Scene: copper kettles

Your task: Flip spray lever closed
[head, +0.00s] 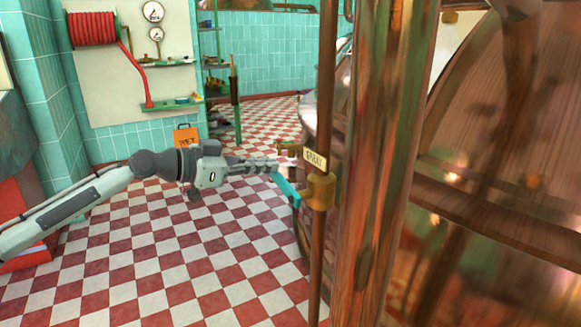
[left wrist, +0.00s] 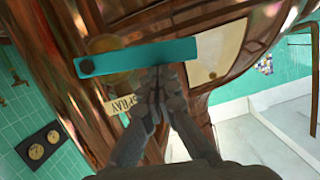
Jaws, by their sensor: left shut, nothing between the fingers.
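The spray lever (head: 287,189) is a flat teal bar on a brass valve (head: 319,190) on a thin copper pipe. A cream SPRAY label (head: 315,159) sits just above the valve. In the head view the lever slants up and left from the valve. In the left wrist view the lever (left wrist: 138,57) crosses just beyond my fingertips, and the label (left wrist: 122,102) is partly behind my fingers. My left gripper (head: 276,166) is shut and empty, its tips close to the lever's upper end; I cannot tell whether they touch. My right gripper is not in view.
A thick copper column (head: 385,150) stands right of the thin pipe (head: 325,90), with a large copper kettle (head: 510,120) behind it. The checkered floor (head: 170,250) is open at left.

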